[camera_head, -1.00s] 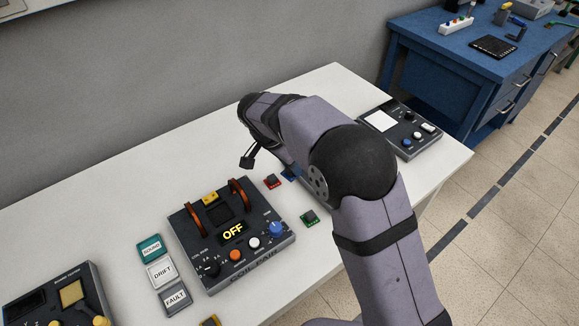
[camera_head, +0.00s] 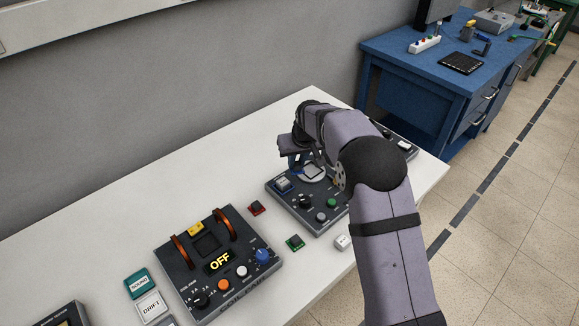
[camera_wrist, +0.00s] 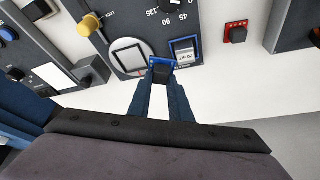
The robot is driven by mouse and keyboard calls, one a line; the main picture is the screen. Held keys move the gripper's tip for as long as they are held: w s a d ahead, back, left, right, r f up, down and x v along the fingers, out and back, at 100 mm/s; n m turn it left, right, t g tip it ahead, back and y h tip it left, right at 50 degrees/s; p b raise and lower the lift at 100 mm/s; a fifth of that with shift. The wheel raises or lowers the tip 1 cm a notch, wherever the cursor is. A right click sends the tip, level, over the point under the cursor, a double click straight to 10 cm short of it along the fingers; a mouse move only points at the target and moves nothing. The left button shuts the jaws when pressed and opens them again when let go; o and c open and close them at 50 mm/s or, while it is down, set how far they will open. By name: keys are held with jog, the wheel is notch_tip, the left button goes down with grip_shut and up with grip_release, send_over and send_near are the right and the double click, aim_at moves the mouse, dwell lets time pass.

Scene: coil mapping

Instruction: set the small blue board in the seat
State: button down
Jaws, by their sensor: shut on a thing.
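My gripper (camera_wrist: 160,66) is shut on the small blue board (camera_wrist: 161,61), whose blue edge shows at the fingertips in the wrist view. In the head view my gripper (camera_head: 292,165) hangs over the left part of a dark panel (camera_head: 322,219). A round pale plate with a square outline (camera_wrist: 129,56), which looks like a seat, lies just left of the fingertips in the wrist view. It also shows in the head view (camera_head: 312,173), partly behind the arm. The gap between board and panel is hard to judge.
A blue-framed display (camera_wrist: 185,51) sits right beside the fingertips. The panel carries a black knob and a yellow lock knob (camera_wrist: 90,24). A red board (camera_head: 257,208) and a green board (camera_head: 295,242) lie near the coil unit (camera_head: 217,264). A dark unit (camera_wrist: 50,65) stands left in the wrist view.

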jog(key=w+d+r+n+g+y+p, duration=0.1)
jog(key=w+d+n, duration=0.3)
jog(key=w+n, duration=0.1)
jog(key=shift+w+d+y, duration=0.25)
jog(key=shift+d+y, duration=0.05)
jog(key=shift+d, duration=0.05)
jog(key=shift+r, duration=0.1)
notch_tip(320, 180, down, 5)
jog(key=b, duration=0.4)
jog(key=shift+r, duration=0.1)
jog(key=shift+f, duration=0.45)
jog(key=shift+f, duration=0.5)
dwell(2.3)
